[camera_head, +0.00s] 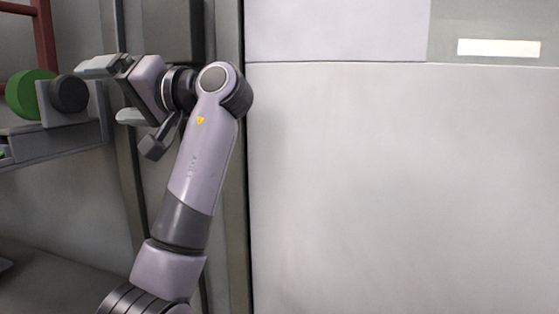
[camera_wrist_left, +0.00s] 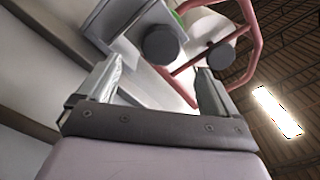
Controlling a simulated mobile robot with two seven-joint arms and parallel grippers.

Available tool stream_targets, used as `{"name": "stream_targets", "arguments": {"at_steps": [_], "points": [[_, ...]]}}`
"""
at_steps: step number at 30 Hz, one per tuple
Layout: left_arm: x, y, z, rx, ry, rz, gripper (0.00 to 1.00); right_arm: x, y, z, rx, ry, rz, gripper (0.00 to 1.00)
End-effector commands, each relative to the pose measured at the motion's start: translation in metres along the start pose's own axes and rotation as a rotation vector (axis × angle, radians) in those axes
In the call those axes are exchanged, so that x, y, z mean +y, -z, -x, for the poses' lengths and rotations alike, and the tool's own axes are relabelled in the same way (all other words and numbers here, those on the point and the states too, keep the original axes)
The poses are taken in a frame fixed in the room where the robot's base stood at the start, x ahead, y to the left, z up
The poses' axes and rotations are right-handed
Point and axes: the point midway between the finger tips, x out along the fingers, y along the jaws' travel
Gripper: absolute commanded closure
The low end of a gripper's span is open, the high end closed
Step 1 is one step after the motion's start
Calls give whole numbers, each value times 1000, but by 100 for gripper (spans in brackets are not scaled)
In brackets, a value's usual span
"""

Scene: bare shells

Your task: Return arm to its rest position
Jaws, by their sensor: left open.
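My left arm rises from the bottom of the head view and bends at the elbow toward the left. My left gripper (camera_head: 106,92) is at its end, pointing left, with its two pale fingers spread apart and nothing between them. The gripper also shows in the left wrist view (camera_wrist_left: 160,78), where the fingers stand wide apart. A dark round knob (camera_head: 70,93) in front of a green disc (camera_head: 28,94) is to the left of the fingers, apart from them in the picture. My right gripper is not in view.
A grey ledge (camera_head: 52,143) and a red frame (camera_head: 43,35) are at the left. A large pale wall panel (camera_head: 400,190) fills the right side. In the left wrist view, dark round knobs (camera_wrist_left: 161,45) and a red frame (camera_wrist_left: 252,45) lie beyond the fingers.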

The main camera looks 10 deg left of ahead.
Motion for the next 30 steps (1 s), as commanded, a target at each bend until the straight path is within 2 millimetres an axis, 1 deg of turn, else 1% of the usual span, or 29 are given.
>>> {"name": "stream_targets", "arguments": {"at_steps": [2, 5, 6, 8, 9, 11, 12, 14, 15, 17, 18, 20, 21, 23, 24, 26, 27, 29, 30], "points": [[14, -5, -3, 4, -20, -12, 7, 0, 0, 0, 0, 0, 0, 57], [48, -19, -8, 18, -80, -38, 7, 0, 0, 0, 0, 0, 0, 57], [66, -28, -10, 25, -113, -51, 7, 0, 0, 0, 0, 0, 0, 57], [95, -44, -14, 36, -170, -70, 7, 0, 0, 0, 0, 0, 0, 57], [115, -56, -16, 43, -211, -85, 7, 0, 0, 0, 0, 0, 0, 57], [142, -74, -18, 51, -273, -103, 7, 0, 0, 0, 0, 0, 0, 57], [160, -88, -18, 55, -313, -115, 7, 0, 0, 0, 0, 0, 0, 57], [184, -108, -19, 60, -374, -132, 7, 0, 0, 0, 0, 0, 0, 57], [200, -123, -18, 62, -414, -143, 7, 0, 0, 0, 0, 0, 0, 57], [221, -146, -17, 65, -475, -160, 7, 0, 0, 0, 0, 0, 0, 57], [234, -162, -15, 65, -516, -171, 7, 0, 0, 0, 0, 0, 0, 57], [252, -186, -12, 64, -577, -185, 7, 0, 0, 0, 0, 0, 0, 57], [263, -203, -10, 62, -617, -196, 7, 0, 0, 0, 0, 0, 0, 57], [278, -228, -5, 57, -678, -210, 7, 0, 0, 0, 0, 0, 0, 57], [286, -245, -2, 53, -719, -221, 7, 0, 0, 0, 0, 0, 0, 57], [297, -271, 4, 45, -782, -234, 7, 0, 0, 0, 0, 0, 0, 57], [303, -289, 9, 38, -823, -243, 7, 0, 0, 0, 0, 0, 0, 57], [310, -315, 16, 28, -884, -257, 7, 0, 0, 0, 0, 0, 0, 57], [314, -332, 21, 19, -925, -265, 7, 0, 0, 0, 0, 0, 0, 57]]}}
